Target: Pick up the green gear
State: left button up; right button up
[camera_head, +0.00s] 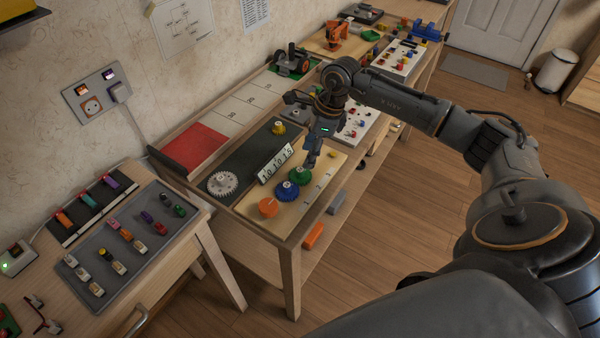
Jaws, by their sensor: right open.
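The green gear (299,176) lies on a light wooden board (313,196) on the workbench, at the far end of a row with a blue gear (287,191) and an orange round piece (267,207). My right gripper (311,162) comes in from the right and points down just above and beyond the green gear. It is open with nothing visible between its fingers, and I cannot tell whether it touches the gear. My left gripper is not in view.
A white gear (222,184), a yellow gear (278,128) and a numbered sign (274,165) stand close by on the bench. A red panel (195,147) lies behind. A second table with a grey tray (157,255) stands at left.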

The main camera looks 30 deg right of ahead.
aim_at(301, 169)
jog(key=x, duration=0.2)
jog(key=a+p+x, duration=0.1)
jog(key=x, duration=0.2)
jog(key=shift+s+r, duration=0.1)
jog(key=shift+s, duration=0.1)
jog(key=shift+f, duration=0.3)
jog(key=c, duration=0.9)
